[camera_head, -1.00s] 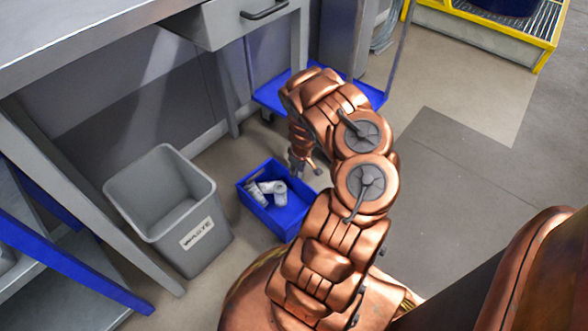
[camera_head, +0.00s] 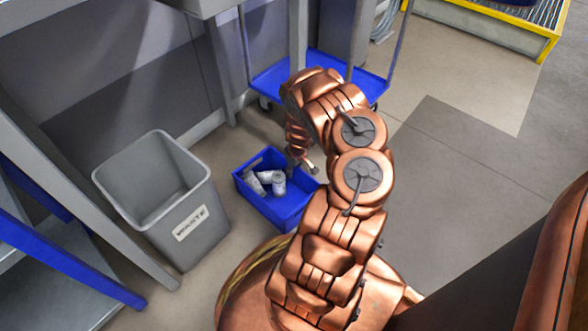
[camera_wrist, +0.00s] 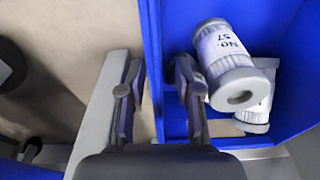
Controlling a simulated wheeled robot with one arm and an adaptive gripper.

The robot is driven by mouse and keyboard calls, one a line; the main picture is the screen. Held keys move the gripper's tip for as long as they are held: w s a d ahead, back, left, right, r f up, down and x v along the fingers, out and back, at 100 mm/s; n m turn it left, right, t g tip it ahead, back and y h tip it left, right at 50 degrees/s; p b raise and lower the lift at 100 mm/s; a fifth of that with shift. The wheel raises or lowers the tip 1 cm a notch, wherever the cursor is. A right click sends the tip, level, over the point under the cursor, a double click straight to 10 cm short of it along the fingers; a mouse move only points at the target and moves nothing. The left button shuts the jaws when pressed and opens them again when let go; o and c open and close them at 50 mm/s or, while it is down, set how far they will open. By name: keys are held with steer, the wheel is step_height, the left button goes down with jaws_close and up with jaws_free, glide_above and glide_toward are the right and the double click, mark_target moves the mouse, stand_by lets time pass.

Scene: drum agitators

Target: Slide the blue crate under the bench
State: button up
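The blue crate (camera_head: 282,210) stands on the floor to the right of the waste bin, with several white-grey cylinders (camera_head: 268,180) in it. One cylinder (camera_wrist: 225,60) reads "NO. 57" in the wrist view. My gripper (camera_head: 302,167) is at the crate's far right side. In the wrist view my gripper (camera_wrist: 158,95) straddles a crate wall (camera_wrist: 152,50), left finger outside and right finger inside. A gap shows between the fingers; contact with the wall cannot be told. The grey bench (camera_head: 35,12) is at the upper left, with a drawer unit at the top edge.
A grey waste bin (camera_head: 185,235) stands close left of the crate, by a slanting grey leg. A blue cart (camera_head: 270,85) stands behind my arm. A blue-framed shelf (camera_head: 75,265) is at lower left. Floor at right (camera_head: 460,190) is clear.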

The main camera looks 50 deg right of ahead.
steer(key=shift+c, duration=0.3)
jaws_close()
stand_by(0.6)
